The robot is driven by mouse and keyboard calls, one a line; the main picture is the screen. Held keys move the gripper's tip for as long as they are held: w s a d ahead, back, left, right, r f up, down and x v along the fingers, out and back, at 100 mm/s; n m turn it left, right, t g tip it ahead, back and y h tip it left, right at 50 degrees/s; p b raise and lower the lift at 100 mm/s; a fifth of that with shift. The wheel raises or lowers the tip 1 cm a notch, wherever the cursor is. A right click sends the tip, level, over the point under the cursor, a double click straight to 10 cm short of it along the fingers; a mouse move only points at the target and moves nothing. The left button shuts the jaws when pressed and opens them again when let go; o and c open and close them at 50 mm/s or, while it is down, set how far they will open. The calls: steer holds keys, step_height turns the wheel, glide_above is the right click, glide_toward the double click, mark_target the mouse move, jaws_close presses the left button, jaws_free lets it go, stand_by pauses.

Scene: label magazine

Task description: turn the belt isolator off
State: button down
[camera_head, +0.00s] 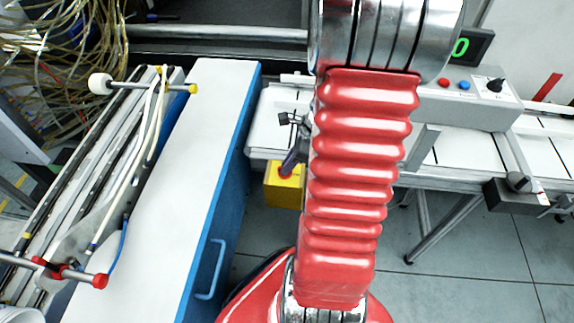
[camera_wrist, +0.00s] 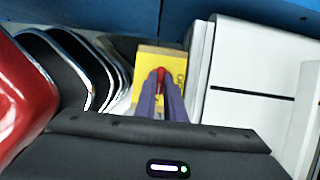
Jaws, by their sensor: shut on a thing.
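The belt isolator is a yellow box (camera_head: 285,190) with a red handle, low at the near left end of the belt in the head view. In the head view my gripper (camera_head: 290,163) is at the top of the box, partly hidden by my red arm. The handle's switch position cannot be told.
A blue cabinet with a white top (camera_head: 200,110) stands close left of the isolator. The white belt (camera_head: 465,150) runs right behind my arm. A grey control box (camera_head: 460,102) with buttons and a black knob stands behind it, near a green-digit display (camera_head: 468,47).

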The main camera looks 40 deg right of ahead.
steer(key=shift+s+f+n, duration=0.1)
steer(key=shift+f+n, duration=0.05)
steer(key=shift+n, duration=0.15)
steer(key=shift+d+n+g+y, duration=0.1)
steer(key=shift+n+g+y, duration=0.35)
steer(key=shift+n, duration=0.75)
steer(key=n, duration=0.1)
steer(key=n+g, duration=0.1)
steer(key=n, duration=0.1)
steer(key=n+g+y, duration=0.1)
steer(key=n, duration=0.1)
steer(key=shift+w, duration=0.25)
steer(key=n, duration=0.2)
steer(key=n+g, duration=0.1)
steer(key=n, duration=0.1)
steer(key=n+g, duration=0.1)
steer(key=shift+w+n, duration=0.25)
steer(key=shift+n, duration=0.15)
steer(key=n, duration=0.2)
steer(key=n+g+h, duration=0.1)
steer(key=n, duration=0.1)
steer(key=shift+w+g, duration=0.1)
steer(key=shift+g, duration=0.15)
steer(key=c, duration=1.9)
jaws_free()
steer(key=shift+o, duration=0.3)
steer(key=shift+w, duration=0.1)
